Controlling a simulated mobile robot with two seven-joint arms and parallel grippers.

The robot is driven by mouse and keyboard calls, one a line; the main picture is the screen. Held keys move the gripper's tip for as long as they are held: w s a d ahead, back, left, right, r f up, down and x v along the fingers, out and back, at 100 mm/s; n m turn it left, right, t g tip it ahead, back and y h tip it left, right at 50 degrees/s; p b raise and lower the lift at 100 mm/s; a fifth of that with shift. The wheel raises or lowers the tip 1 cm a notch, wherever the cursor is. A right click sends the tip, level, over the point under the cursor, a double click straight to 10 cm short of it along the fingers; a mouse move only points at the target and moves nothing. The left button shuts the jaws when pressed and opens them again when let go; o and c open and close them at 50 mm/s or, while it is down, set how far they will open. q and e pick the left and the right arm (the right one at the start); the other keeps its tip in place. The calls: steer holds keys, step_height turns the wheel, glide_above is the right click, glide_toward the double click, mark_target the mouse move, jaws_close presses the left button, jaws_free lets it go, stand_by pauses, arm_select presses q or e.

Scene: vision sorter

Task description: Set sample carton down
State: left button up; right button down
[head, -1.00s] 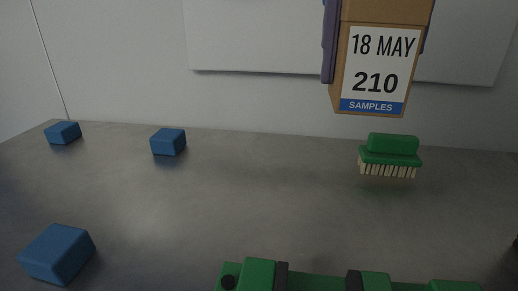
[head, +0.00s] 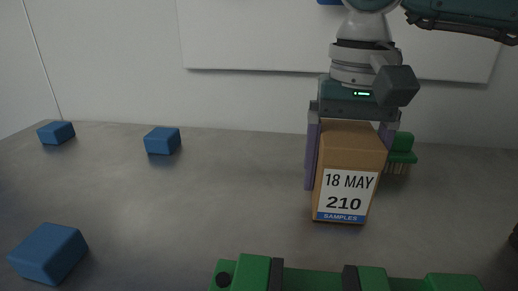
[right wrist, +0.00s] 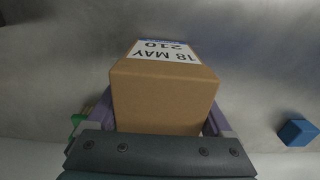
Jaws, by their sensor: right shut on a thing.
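The sample carton (head: 350,155) is a brown box with a white label reading 18 MAY, 210 and a blue SAMPLES band. It is upright, low at the grey table, right of centre in the head view. I cannot tell for sure whether its base touches the table. My right gripper (head: 350,165) is shut on it from above, with purple fingers on its left and right sides. In the right wrist view the carton (right wrist: 165,95) sits between the fingers. My left gripper is not in view.
A green brush (head: 402,150) stands just behind the carton, partly hidden by it and my gripper. Blue blocks lie at the far left (head: 56,132), left of centre (head: 162,140) and front left (head: 48,252). Table (head: 220,190) left of the carton is clear.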

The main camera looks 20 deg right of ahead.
jaws_free()
steer(key=shift+f, duration=0.1)
